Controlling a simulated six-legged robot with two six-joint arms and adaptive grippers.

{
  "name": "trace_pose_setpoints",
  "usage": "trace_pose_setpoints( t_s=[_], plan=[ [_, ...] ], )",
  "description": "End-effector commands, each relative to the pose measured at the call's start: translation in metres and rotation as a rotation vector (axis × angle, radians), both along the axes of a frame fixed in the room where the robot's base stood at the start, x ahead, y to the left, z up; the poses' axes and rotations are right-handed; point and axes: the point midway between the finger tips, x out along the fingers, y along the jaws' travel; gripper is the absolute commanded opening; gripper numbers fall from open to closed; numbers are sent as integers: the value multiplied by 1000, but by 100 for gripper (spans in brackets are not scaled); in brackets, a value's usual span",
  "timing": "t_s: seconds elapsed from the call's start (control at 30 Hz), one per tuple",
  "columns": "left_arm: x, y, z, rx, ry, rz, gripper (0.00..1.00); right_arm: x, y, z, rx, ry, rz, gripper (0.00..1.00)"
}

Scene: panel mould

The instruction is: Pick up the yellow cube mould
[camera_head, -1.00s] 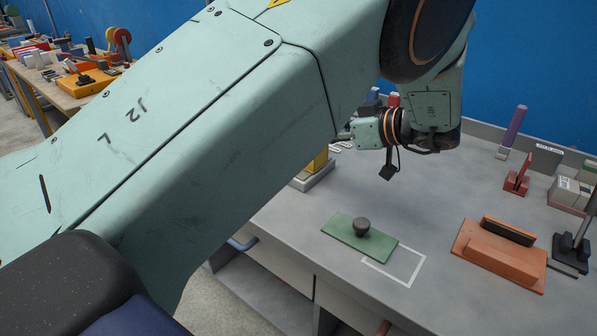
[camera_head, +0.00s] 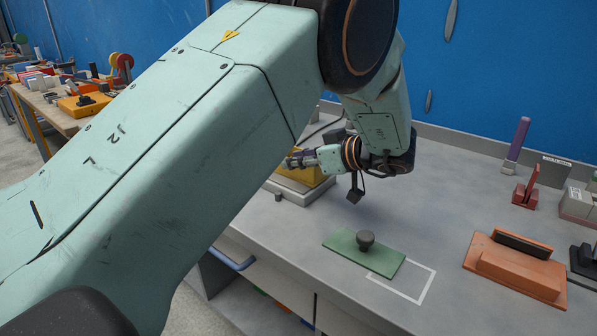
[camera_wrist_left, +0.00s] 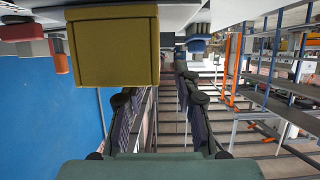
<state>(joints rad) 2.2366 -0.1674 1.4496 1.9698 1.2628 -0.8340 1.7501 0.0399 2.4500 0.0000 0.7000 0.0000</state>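The yellow cube mould (camera_head: 308,172) sits on a pale grey base (camera_head: 300,193) near the back left of the bench, partly hidden by my left arm. My left gripper (camera_head: 296,159) is beside the cube's upper part in the head view. In the left wrist view the fingers (camera_wrist_left: 155,92) are apart with nothing between them. The yellow cube (camera_wrist_left: 113,47) fills the upper left there, ahead of the fingertips and left of the gap's middle. I cannot tell whether a finger touches it. My right gripper is not in view.
A green panel with a dark knob (camera_head: 365,250) lies beside a white outline (camera_head: 428,283). An orange panel (camera_head: 515,268) lies to the right. Red and purple pieces (camera_head: 520,165) stand behind it. A blue wall (camera_head: 500,60) closes the back. The bench middle is clear.

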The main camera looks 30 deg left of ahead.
Motion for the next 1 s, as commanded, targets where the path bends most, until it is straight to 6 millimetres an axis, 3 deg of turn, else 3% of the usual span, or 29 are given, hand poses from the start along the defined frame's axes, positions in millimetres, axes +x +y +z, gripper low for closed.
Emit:
trace_pose_setpoints(
  t_s=[0.33,0.7,1.0],
  plan=[
    [1,7,-3,0,1,-1,30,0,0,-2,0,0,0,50],
    [0,7,-3,0,1,0,0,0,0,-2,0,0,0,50],
    [0,7,-3,-1,2,-1,0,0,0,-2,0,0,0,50]
  ],
)
